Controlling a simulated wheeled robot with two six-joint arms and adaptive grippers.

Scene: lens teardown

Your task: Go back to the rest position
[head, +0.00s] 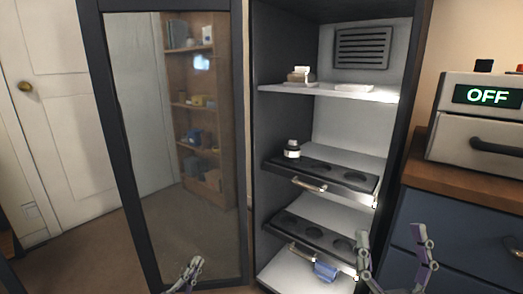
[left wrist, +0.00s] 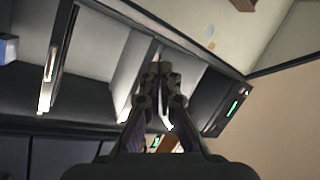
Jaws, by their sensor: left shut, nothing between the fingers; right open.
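My left gripper (head: 190,268) is low in the head view, in front of the bottom of the open glass door. Its fingers are shut and empty; the left wrist view shows its fingertips together (left wrist: 160,72). My right gripper (head: 392,232) is open and empty at the lower right, in front of the cabinet's right edge and the blue drawers. Neither gripper holds anything.
The cabinet's glass door (head: 185,150) stands open at the left. Inside are an upper shelf (head: 325,91), a pull-out tray (head: 330,181) with a dark jar (head: 292,149), and a lower tray (head: 305,233). An OFF-marked box (head: 470,145) stands right.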

